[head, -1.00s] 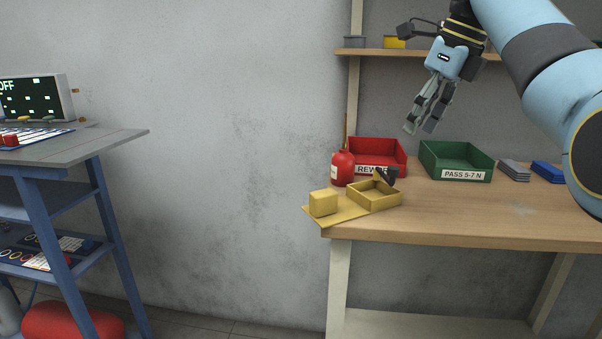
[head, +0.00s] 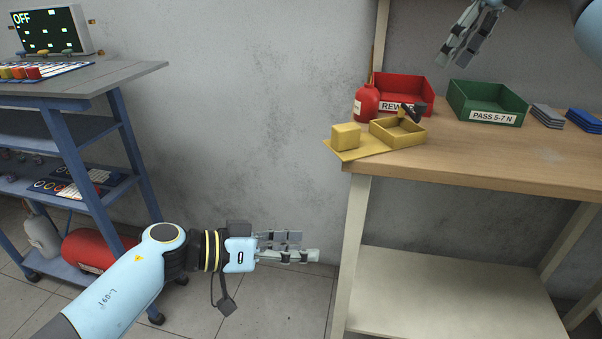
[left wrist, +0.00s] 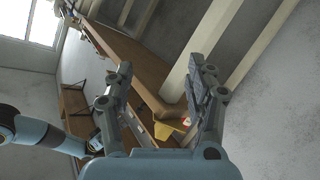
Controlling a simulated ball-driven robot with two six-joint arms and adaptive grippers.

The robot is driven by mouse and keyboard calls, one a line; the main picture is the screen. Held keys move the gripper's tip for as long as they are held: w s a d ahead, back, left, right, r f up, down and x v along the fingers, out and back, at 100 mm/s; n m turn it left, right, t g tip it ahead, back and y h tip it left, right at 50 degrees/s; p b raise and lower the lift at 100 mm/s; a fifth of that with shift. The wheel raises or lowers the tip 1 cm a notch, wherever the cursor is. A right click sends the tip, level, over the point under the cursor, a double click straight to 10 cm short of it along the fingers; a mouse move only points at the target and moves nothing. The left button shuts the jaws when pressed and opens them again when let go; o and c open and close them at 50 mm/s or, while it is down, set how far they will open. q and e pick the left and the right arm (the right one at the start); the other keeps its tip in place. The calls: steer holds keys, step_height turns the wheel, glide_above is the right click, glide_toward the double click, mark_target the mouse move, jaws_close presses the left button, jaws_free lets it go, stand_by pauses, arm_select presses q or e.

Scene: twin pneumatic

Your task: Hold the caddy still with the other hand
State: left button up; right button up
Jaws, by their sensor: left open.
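The yellow caddy (head: 377,146) sits at the near left corner of the wooden bench, its flat base overhanging the edge. It carries a yellow block (head: 345,137) and an open-topped box (head: 397,134), with a small black item at the box's back edge. My left gripper (head: 309,247) is open and empty, low in front of the wall, left of the bench leg and well below the caddy. In the left wrist view a yellow part, likely the caddy (left wrist: 165,131), shows between the open fingers, farther off. My right gripper (head: 456,57) hangs above the green bin, apart from the caddy; its opening is unclear.
A red bottle (head: 366,104) stands right behind the caddy, with a red bin (head: 404,94) and a green bin (head: 487,104) behind and to the right. A blue trolley (head: 135,150) stands at left. The bench leg (head: 350,250) is close to my left fingertips.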

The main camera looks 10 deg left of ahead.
mark_target(345, 126)
arm_select(q)
steer(key=w+a+r+m+y, duration=0.1)
steer(key=w+r+m, duration=0.1)
steer(key=w+r, duration=0.6)
steer(key=w+r+m+y, duration=0.1)
steer(key=w+r+m, duration=0.25)
steer(key=r, duration=0.75)
steer(key=shift+n, duration=0.45)
steer(key=x, duration=0.7)
steer(key=r+x, duration=0.1)
steer(key=x, duration=0.2)
steer(key=shift+w+d+f, duration=0.2)
steer(key=shift+w+d, duration=0.2)
jaws_close()
arm_select(e)
steer(key=shift+o, duration=0.2)
